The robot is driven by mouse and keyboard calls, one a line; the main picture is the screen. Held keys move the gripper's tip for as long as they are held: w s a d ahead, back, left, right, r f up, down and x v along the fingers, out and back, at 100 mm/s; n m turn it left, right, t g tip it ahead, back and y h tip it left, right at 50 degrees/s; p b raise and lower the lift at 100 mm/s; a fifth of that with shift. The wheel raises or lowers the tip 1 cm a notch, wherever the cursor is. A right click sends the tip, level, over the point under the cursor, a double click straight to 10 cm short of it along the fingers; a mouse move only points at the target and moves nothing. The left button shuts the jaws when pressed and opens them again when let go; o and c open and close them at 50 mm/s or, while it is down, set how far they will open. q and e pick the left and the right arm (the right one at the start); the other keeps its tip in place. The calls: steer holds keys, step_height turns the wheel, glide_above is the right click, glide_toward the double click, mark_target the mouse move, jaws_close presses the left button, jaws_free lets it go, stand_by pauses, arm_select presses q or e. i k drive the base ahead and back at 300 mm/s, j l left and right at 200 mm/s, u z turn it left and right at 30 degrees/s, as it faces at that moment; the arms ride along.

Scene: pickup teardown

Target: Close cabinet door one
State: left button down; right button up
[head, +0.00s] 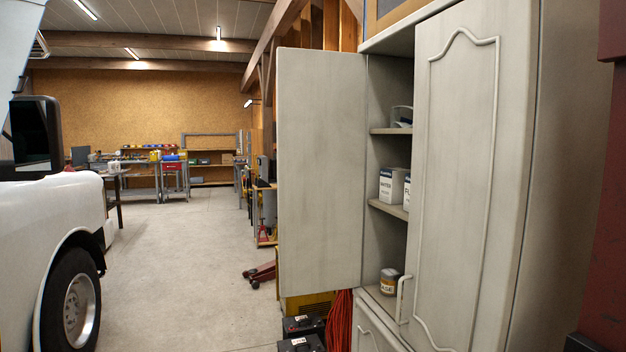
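A tall pale grey cabinet (526,150) stands at the right in the head view. Its left door (322,170) is swung wide open, its flat inner face towards me. Its right door (465,170), with raised moulding and a handle (403,298) low on its left edge, looks shut. Which door is numbered one I cannot tell. The open gap shows shelves (388,131) with white boxes (392,185) and a small jar (389,281). The open door's outer face and handle are hidden. Neither of my grippers is in view.
A white vehicle (45,215) with a black mirror (36,135) stands at the left. Black batteries (300,330), a yellow object (310,303) and red hose (340,320) lie below the open door. A red jack (259,274) is behind. The concrete floor (190,260) between is clear.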

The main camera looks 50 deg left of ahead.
mark_target(322, 95)
steer(key=j+z, duration=0.15)
steer(key=z, duration=0.3)
steer(key=j+z, duration=0.15)
steer(key=z, duration=0.25)
steer(key=j+z, duration=0.15)
steer(key=z, duration=0.3)
steer(key=k+j, duration=0.1)
steer(key=j, duration=0.45)
steer(key=k+j, duration=0.1)
steer(key=j, duration=1.05)
steer(key=k+j, duration=0.15)
steer(key=j, duration=0.4)
steer(key=k+j, duration=0.1)
steer(key=j, duration=0.5)
steer(key=k+j, duration=0.1)
steer(key=j, duration=0.45)
